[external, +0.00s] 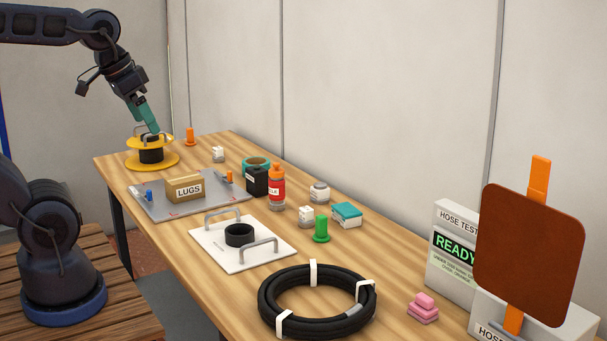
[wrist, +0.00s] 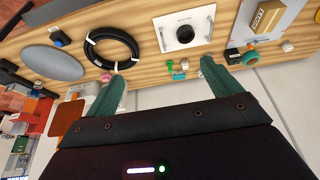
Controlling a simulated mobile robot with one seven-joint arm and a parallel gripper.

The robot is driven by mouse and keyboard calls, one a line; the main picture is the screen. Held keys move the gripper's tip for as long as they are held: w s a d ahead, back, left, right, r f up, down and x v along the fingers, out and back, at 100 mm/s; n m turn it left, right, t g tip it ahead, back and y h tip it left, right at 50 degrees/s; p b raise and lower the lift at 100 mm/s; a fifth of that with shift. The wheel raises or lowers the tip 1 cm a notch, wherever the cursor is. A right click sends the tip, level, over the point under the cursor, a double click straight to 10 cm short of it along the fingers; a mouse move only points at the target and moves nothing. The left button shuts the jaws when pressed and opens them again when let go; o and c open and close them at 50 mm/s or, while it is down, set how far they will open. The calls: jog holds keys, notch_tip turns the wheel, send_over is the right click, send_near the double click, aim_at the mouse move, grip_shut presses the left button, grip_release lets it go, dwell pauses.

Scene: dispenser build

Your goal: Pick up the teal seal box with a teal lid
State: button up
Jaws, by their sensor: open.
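The teal seal box (external: 347,214), a small white box with a teal lid, sits closed on the wooden table near its back edge, right of the red bottle. In the wrist view the small teal-topped box (wrist: 178,76) shows between my fingers, some distance beyond them. My gripper (external: 154,130) has teal fingers and is raised at the far left end of the table, by the yellow reel. In the wrist view my gripper (wrist: 163,70) has its fingers wide apart with nothing between them.
Near the seal box stand a green peg (external: 321,230), a white block (external: 306,217), a round white container (external: 319,192) and a red bottle (external: 276,188). A black hose coil (external: 270,307) lies in front. The yellow reel (external: 135,143) stands far left. A brown paddle (external: 528,255) stands right.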

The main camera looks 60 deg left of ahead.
jog(key=shift+o, duration=1.1)
jog(key=shift+w, duration=0.15)
